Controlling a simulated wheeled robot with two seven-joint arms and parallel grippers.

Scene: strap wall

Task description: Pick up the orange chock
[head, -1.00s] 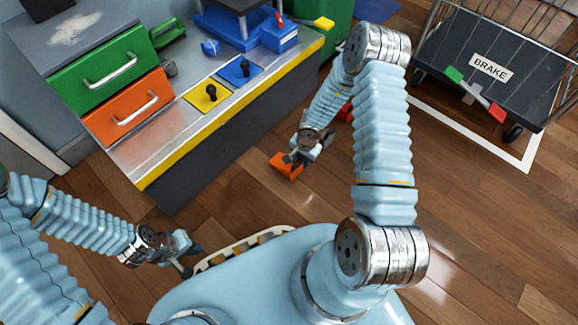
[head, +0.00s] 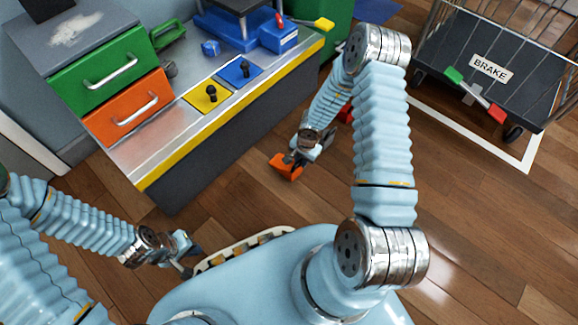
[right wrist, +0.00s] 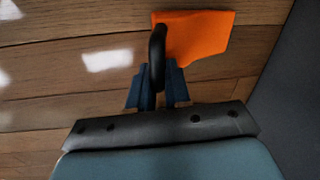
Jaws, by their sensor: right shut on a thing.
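The orange chock (head: 285,169) is at the end of my right arm, low near the wooden floor and close to the dark cabinet side. My right gripper (head: 297,158) is shut on it. In the right wrist view the orange chock (right wrist: 197,36) shows just beyond the fingers, with a dark loop-like part (right wrist: 157,56) between the fingertips of my right gripper (right wrist: 158,84). Whether the chock touches the floor I cannot tell. My left gripper (head: 187,258) is at the lower left, apart from the chock; its fingers are too small to read.
A workbench (head: 150,160) with a yellow edge, green and orange drawers (head: 125,110) and blue and yellow switch plates stands at left. A red item (head: 346,112) is partly behind my right arm. A cart with a BRAKE label (head: 490,68) stands at upper right. Floor at right is open.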

